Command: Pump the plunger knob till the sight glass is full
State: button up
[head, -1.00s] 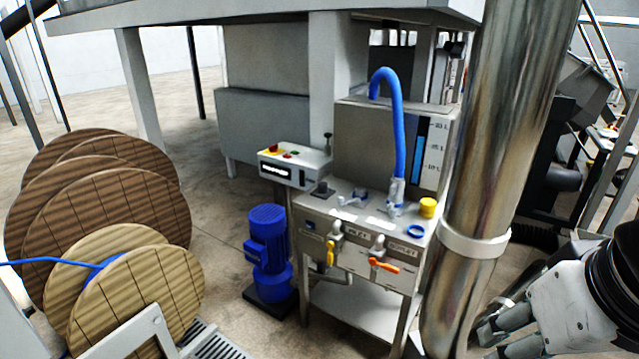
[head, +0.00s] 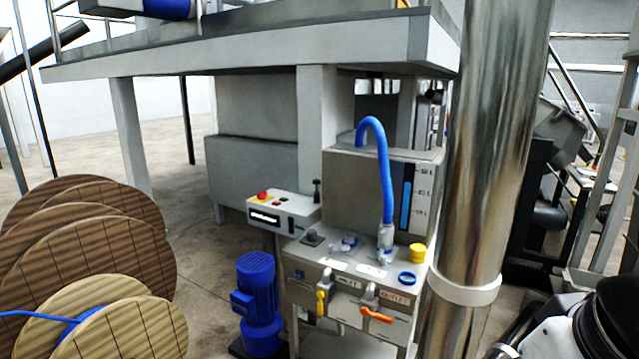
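The sight glass (head: 406,198) is a tall narrow strip on the grey tank (head: 350,183), beside printed level marks. Blue fills its lower and middle part; the top looks dark. A dark knob on a thin stem (head: 316,187) stands upright by the right end of the white control box and looks like the plunger knob, though I cannot be sure. My gripper (head: 503,350) shows only as a sliver at the bottom right edge, well apart from the knob and tank. Its fingertips are mostly cut off, so its opening is hidden.
The control box (head: 284,212) has a red button. A shiny column (head: 490,150) stands between bench and arm. Blue motor and wooden reels are left.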

grip_shut()
dwell(1.3)
